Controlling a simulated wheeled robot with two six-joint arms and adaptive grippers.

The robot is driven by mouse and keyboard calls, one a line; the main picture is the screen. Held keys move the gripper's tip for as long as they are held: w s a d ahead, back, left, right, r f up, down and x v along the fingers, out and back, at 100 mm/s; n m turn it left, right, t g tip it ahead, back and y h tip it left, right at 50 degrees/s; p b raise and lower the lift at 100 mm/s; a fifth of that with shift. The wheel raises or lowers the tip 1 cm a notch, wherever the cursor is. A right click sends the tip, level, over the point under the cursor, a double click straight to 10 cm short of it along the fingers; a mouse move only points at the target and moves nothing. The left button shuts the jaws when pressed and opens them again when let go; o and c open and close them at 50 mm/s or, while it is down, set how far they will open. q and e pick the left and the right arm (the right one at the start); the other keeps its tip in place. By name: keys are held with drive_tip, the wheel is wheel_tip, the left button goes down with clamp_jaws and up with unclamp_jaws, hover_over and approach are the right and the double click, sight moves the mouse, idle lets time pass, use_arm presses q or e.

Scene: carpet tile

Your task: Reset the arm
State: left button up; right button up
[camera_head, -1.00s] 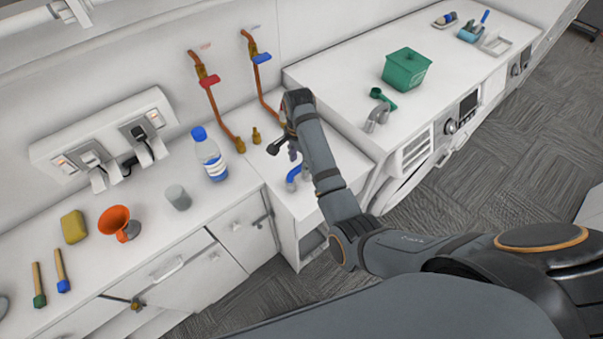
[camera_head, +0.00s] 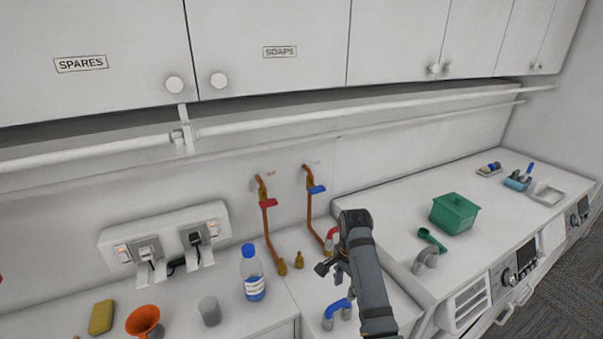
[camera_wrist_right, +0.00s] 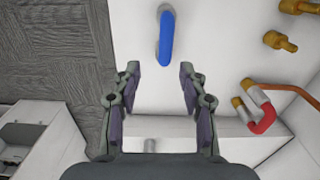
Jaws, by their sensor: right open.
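My right gripper (camera_head: 335,272) is over the white counter section between the two copper taps and the blue bent pipe (camera_head: 337,307). In the right wrist view its two fingers (camera_wrist_right: 160,75) are apart with nothing between them. The blue pipe also shows there (camera_wrist_right: 166,38), just beyond the fingertips. A red bent pipe (camera_head: 331,236) stands behind the gripper; it also shows in the right wrist view (camera_wrist_right: 262,118). My left gripper is in neither current view.
A bottle (camera_head: 252,274), a grey cup (camera_head: 210,311) and an orange funnel (camera_head: 142,320) stand on the left counter. A green box (camera_head: 454,213) and green scoop (camera_head: 431,239) are on the right worktop. A white pipe (camera_head: 350,116) runs below the wall cupboards.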

drive_tip(key=s+d+f+n, duration=0.3)
drive_tip(key=s+d+f, duration=0.1)
drive_tip(key=s+f, duration=0.2)
drive_tip(key=s+d+n+t, duration=0.2)
drive_tip(key=s+n, duration=0.4)
drive_tip(key=s, duration=0.3)
drive_tip(key=s+d+n+t, duration=0.2)
drive_tip(key=s+n, duration=0.3)
drive_tip(key=s, duration=0.5)
wheel_tip(320, 180, down, 31)
drive_tip(key=s+d+g+h+b, duration=0.1)
drive_tip(key=d+g+b, duration=0.15)
drive_tip(key=b, duration=0.45)
use_arm(q)
wheel_tip(320, 180, down, 13)
drive_tip(key=b, duration=0.6)
drive_tip(key=shift+s, duration=0.15)
use_arm(e)
drive_tip(key=s+d+f, duration=0.1)
drive_tip(key=s+f, duration=1.8)
drive_tip(key=f, duration=0.5)
drive_tip(key=shift+s+d+m, duration=0.25)
drive_tip(key=shift+d+m, duration=0.05)
